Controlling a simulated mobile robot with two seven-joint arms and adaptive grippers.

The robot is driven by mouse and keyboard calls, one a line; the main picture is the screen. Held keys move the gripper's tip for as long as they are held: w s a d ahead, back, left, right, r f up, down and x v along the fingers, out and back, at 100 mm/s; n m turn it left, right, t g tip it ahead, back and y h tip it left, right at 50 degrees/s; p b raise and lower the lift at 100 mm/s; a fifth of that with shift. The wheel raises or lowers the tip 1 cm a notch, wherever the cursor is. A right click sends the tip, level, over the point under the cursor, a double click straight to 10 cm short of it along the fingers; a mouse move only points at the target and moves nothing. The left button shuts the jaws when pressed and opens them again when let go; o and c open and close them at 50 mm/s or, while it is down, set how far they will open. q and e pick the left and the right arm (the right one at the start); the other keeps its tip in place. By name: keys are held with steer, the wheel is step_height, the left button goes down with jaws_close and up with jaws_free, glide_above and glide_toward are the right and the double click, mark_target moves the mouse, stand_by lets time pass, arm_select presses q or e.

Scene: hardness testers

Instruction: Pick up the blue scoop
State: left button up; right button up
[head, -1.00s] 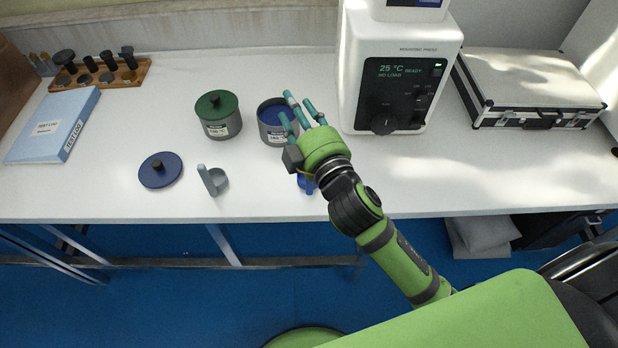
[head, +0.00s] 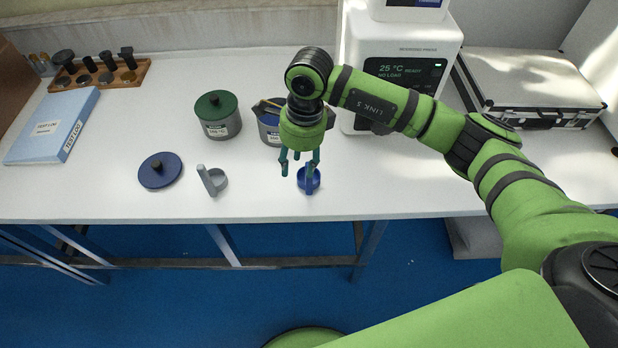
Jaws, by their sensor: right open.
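The blue scoop (head: 308,184) stands on the white table near its front edge, just right of the middle. My right gripper (head: 300,170) points down above the scoop, its teal fingers spread open. One finger overlaps the scoop's upright handle in the picture; I cannot tell whether they touch. The gripper holds nothing that I can see. My left gripper is not in view.
A grey scoop (head: 213,180) and a blue lid (head: 160,171) lie to the left. A green-lidded pot (head: 218,116) stands behind. An open pot (head: 268,124) is partly hidden by my right arm. A mounting press (head: 400,60) and a case (head: 525,85) stand at right.

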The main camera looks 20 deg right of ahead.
mark_target(308, 184)
steer(key=shift+w+d+r+h, duration=0.15)
steer(key=shift+d+h, duration=0.1)
steer(key=shift+d, duration=0.3)
steer(key=shift+w+d+r+h, duration=0.15)
steer(key=shift+d+h, duration=0.1)
steer(key=shift+d, duration=0.3)
steer(key=shift+d+f, duration=0.15)
steer(key=shift+d, duration=0.2)
steer(key=f+p, duration=0.3)
steer(key=f, duration=0.3)
steer(key=shift+w, duration=0.2)
steer(key=shift+a+f, duration=0.1)
steer(key=shift+f, duration=0.3)
jaws_close()
